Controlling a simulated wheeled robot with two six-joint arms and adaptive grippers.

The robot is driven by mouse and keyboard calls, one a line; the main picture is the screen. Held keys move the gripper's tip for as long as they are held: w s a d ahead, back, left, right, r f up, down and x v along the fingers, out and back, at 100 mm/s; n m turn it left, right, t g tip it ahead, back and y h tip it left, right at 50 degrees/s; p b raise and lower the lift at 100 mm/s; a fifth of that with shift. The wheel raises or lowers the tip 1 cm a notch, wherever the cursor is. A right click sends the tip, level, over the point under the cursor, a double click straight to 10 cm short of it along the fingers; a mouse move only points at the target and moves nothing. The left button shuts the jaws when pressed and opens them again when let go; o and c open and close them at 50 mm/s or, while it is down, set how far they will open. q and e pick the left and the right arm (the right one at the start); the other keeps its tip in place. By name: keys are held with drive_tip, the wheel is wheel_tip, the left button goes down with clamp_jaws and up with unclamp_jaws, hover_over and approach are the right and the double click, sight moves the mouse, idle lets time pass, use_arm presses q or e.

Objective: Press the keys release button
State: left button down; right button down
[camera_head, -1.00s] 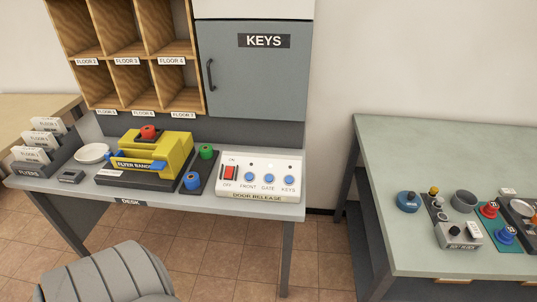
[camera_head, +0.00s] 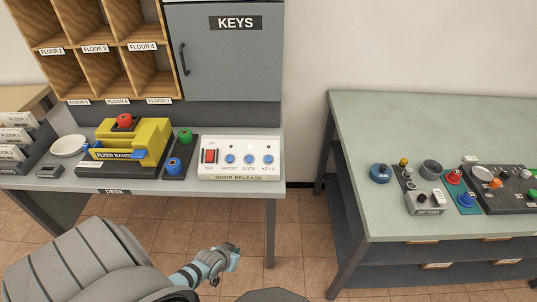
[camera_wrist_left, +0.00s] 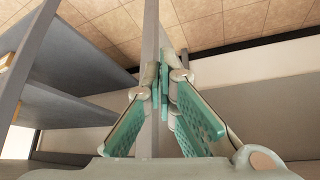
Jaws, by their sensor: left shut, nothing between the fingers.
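The white door release panel (camera_head: 240,168) sits on the desk's right end. It has a red ON/OFF switch (camera_head: 210,156) and three blue buttons labelled FRONT, GATE and KEYS. The KEYS button (camera_head: 267,159) is the rightmost, near the panel's right edge. My left gripper (camera_head: 232,256) is low in front of the desk, below the desktop and well apart from the panel. In the left wrist view its green-padded fingers (camera_wrist_left: 163,84) meet at the tips with nothing held. The panel is not seen there. My right gripper is out of view.
A grey chair (camera_head: 85,262) stands in front of the desk at left. The yellow flyer bander (camera_head: 151,137) and red, green and blue knobs stand left of the panel. The grey KEYS cabinet (camera_head: 230,60) hangs above. A green-topped table (camera_head: 420,120) stands at right, beyond a gap.

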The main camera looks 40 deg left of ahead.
use_arm(q)
drive_tip(key=w+a+r+n+t+p, duration=0.1)
drive_tip(key=w+a+r+t+p, duration=0.15)
drive_tip(key=w+r, duration=1.1)
wheel_tip(320, 180, up, 20)
drive_tip(key=n+t+h+p, duration=0.1)
drive_tip(key=t+p, duration=0.1)
drive_tip(key=t, duration=0.2)
hover_over(269, 159)
drive_tip(key=s+d, duration=0.3)
drive_tip(key=s, duration=0.2)
drive_tip(key=shift+a+r, duration=0.1)
drive_tip(key=shift+a, duration=0.05)
drive_tip(key=w+f+b, duration=0.1)
drive_tip(key=f+b, duration=0.1)
drive_tip(key=b, duration=0.1)
drive_tip(key=a+f+b, duration=0.1)
drive_tip(key=f+b, duration=0.2)
drive_tip(key=b, duration=0.1)
drive_tip(key=w+a+f+b, duration=0.1)
drive_tip(key=f+b, duration=0.1)
drive_tip(key=b, duration=0.2)
drive_tip(key=shift+w+f, duration=0.25)
drive_tip(key=shift+w, duration=0.1)
drive_tip(key=shift+w+a+f+b, duration=0.2)
drive_tip(key=shift+w+f+b, duration=0.1)
drive_tip(key=shift+b, duration=0.3)
drive_tip(key=shift+s, duration=0.1)
